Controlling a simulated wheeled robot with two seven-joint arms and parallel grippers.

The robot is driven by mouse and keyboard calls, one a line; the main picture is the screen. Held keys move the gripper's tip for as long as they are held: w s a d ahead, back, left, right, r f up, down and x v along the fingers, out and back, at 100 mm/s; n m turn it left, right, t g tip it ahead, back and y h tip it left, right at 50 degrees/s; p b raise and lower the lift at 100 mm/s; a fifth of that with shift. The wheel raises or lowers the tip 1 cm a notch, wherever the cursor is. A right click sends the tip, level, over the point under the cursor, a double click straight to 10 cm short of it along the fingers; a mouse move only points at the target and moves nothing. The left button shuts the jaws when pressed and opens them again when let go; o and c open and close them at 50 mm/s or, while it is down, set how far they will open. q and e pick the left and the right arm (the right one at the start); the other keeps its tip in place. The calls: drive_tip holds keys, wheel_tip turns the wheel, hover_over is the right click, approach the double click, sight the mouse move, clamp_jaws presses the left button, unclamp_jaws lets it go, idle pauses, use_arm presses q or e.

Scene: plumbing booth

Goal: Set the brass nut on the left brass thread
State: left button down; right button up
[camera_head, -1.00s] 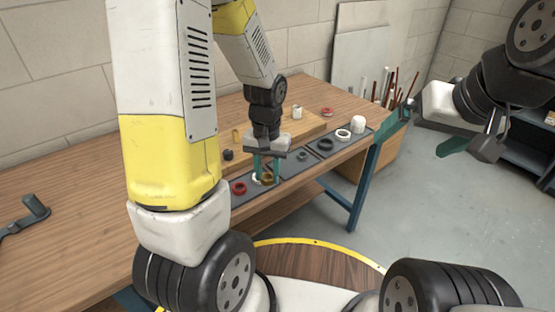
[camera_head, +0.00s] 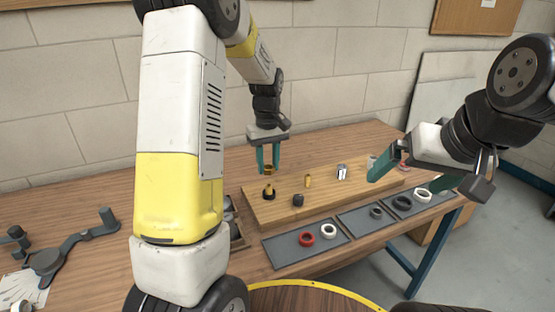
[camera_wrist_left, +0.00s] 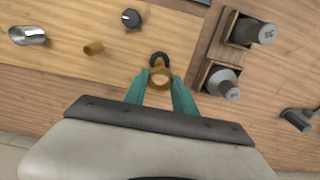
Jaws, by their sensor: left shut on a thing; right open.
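My left gripper (camera_head: 268,168) is shut on the brass nut (camera_head: 267,170), a ring of brass colour. It holds the nut in the air over the wooden board, above the left brass thread (camera_head: 268,188), which stands upright with a black ring at its base. In the left wrist view the nut (camera_wrist_left: 160,77) sits between the green fingertips, and the black ring (camera_wrist_left: 159,57) shows just beyond it; the nut hides most of that thread. A second brass thread (camera_head: 308,181) stands bare to the right. My right gripper (camera_head: 411,178) is open and empty, off to the right.
The wooden board (camera_head: 345,199) also carries a black fitting (camera_head: 298,200) and a chrome fitting (camera_head: 341,172). Grey trays in front hold a red ring (camera_head: 306,239), a white ring (camera_head: 329,231) and dark rings. A wooden holder with grey parts (camera_wrist_left: 222,82) is beside the left thread.

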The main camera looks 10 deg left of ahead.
sight(269, 185)
use_arm(q)
drive_tip(key=shift+f, duration=3.25)
drive_tip(key=m, duration=0.5)
drive_tip(key=shift+f+m, duration=0.15)
drive_tip(key=shift+m, duration=0.15)
drive_tip(key=c, duration=0.9)
unclamp_jaws()
drive_tip(key=o, duration=0.8)
drive_tip(key=shift+c, duration=0.2)
